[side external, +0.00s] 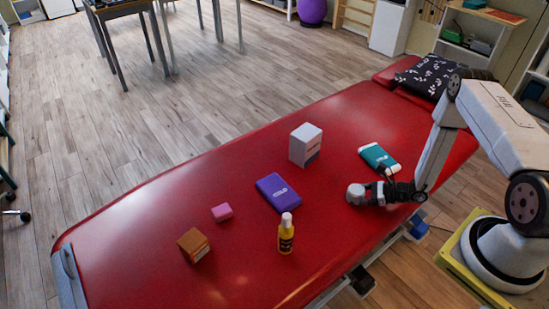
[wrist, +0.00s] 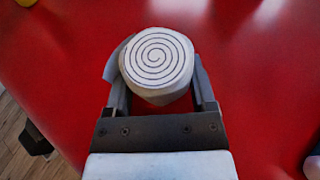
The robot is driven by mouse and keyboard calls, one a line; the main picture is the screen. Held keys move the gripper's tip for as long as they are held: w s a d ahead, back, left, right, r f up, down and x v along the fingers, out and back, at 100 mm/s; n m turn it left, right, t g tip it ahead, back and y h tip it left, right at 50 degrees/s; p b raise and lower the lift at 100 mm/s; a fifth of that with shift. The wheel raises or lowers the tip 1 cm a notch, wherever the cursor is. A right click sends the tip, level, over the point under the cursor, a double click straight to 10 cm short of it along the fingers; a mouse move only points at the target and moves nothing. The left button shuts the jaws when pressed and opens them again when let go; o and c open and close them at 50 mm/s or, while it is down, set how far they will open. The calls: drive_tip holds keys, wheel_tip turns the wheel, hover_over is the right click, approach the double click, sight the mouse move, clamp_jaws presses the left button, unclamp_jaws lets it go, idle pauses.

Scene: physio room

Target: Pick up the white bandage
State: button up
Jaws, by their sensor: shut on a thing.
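The white bandage (wrist: 157,62) is a roll, with its spiral end facing the camera in the wrist view. It also shows in the side view (side external: 355,193), over the red treatment table (side external: 150,240). My gripper (wrist: 160,85) is shut on the bandage, with one finger on each side of it. My gripper (side external: 372,192) reaches in from the right in the side view. Whether the bandage touches the table or is just above it, I cannot tell.
Behind my gripper lies a teal and white pack (side external: 379,157). Left of it are a white box (side external: 305,145), a purple pack (side external: 278,193), a yellow bottle (side external: 286,236), a pink block (side external: 222,212) and a brown box (side external: 194,245). The table's left end is clear.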

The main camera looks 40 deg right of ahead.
drive_tip(key=shift+r, duration=0.9)
drive_tip(key=s+a+r, duration=0.3)
drive_tip(key=s+r, duration=0.8)
drive_tip(key=s, duration=0.2)
drive_tip(key=shift+s+a, duration=0.25)
drive_tip(key=shift+s, duration=0.05)
drive_tip(key=shift+w, duration=0.1)
